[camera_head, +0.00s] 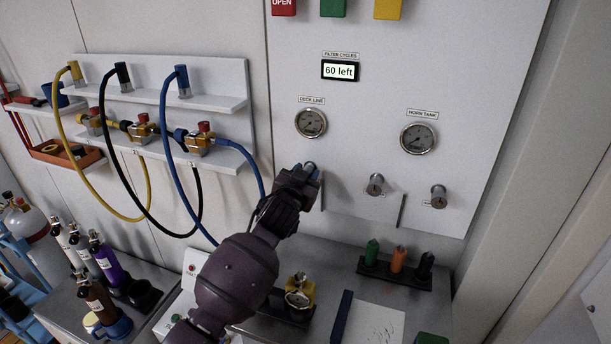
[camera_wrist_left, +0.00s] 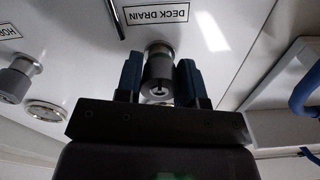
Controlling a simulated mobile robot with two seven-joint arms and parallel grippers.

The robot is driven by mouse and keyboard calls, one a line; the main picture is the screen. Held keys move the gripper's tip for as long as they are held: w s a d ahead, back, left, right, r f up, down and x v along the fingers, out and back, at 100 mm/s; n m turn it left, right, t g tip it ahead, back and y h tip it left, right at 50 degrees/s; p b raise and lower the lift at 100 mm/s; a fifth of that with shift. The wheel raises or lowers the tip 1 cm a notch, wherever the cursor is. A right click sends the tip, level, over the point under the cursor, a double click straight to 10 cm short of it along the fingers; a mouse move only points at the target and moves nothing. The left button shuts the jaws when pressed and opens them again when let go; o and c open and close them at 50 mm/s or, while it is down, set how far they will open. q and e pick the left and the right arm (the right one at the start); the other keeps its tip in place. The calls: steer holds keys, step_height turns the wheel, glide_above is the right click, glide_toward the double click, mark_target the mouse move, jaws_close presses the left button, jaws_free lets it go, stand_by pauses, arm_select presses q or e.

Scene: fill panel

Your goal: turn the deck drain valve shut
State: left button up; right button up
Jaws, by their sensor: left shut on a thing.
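The deck drain valve (camera_wrist_left: 158,78) is a round grey knob with a dark slot in its end face. It sticks out of the white panel beside the label DECK DRAIN (camera_wrist_left: 157,13), which appears upside down in the left wrist view. My left gripper (camera_wrist_left: 160,70) has one blue finger on each side of the knob and is shut on it. In the head view, my left gripper (camera_head: 307,174) is at the panel's lower left, below the deck line gauge (camera_head: 311,123), and hides most of the valve. My right gripper is not in view.
Two similar knobs stand to the right, a middle one (camera_head: 375,185) and a right one (camera_head: 438,196). The horn tank gauge (camera_head: 418,139) is above them. Hoses (camera_head: 171,130) hang from a shelf at left. A bench below holds a plug rack (camera_head: 398,268) and bottles.

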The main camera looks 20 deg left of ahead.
arm_select(q)
steer(key=m, duration=0.4)
steer(key=shift+m, duration=0.3)
steer(key=m, duration=0.4)
steer(key=shift+m, duration=0.3)
steer(key=m, duration=0.4)
steer(key=shift+a+r+m, duration=0.1)
steer(key=shift+m, duration=0.2)
steer(key=m, duration=0.3)
steer(key=shift+m, duration=0.3)
steer(key=m, duration=0.4)
steer(key=shift+r+m, duration=0.1)
steer(key=shift+m, duration=0.2)
steer(key=m, duration=0.9)
steer(key=shift+m, duration=1.9)
